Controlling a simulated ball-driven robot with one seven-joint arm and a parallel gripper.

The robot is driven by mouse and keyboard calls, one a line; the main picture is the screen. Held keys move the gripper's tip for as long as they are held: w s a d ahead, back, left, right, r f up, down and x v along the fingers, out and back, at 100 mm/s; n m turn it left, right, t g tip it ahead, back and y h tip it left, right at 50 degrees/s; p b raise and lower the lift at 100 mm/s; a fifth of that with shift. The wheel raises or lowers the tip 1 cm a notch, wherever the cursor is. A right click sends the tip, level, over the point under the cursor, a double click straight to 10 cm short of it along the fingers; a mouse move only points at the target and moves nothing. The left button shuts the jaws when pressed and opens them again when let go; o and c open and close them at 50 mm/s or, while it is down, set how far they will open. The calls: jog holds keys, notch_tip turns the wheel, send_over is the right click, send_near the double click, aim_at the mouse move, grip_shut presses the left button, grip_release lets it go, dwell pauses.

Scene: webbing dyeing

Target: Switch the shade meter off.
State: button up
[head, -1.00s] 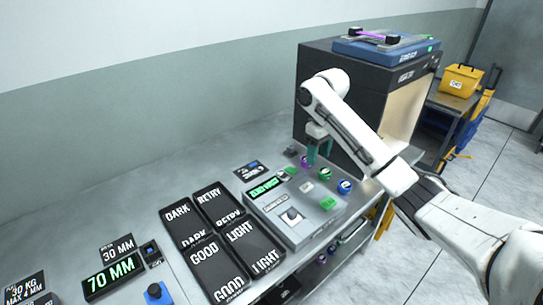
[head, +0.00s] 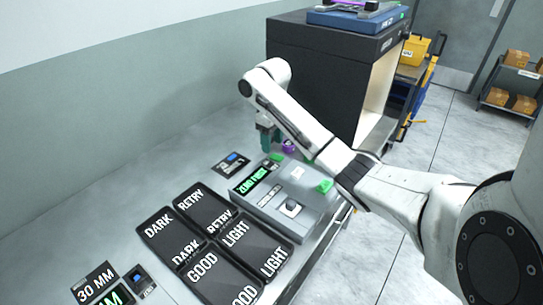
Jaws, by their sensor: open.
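The shade meter (head: 312,212) is a grey box on the bench with a lit green display (head: 255,180) that appears to read "ZERO FIRST". A round knob (head: 290,207) and a green button (head: 324,185) are on its top. A small green part (head: 277,157) shows at its back edge; I cannot tell if it is a switch. My gripper (head: 268,140) has green fingers pointing down, just behind the meter's back left end. It is open and appears empty. My arm hides part of the meter's back right side.
Dark trays marked DARK, RETRY (head: 208,207), GOOD and LIGHT lie left of the meter. A small dark card (head: 231,163) lies by its back left corner. A purple spool (head: 289,147) is close to my fingers. A large black cabinet (head: 318,75) stands behind.

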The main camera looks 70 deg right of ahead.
aim_at(273, 156)
jog(key=shift+s+f, duration=0.1)
jog(key=shift+f, duration=1.9)
grip_shut()
jog(key=shift+p, duration=0.3)
jog(key=shift+s+a+r+t+p, duration=0.15)
jog(key=shift+t+p, duration=0.4)
jog(key=shift+t, duration=0.15)
jog(key=shift+s+t+h+p, duration=0.3)
jog(key=shift+t+h+p, duration=0.15)
jog(key=shift+t, duration=0.75)
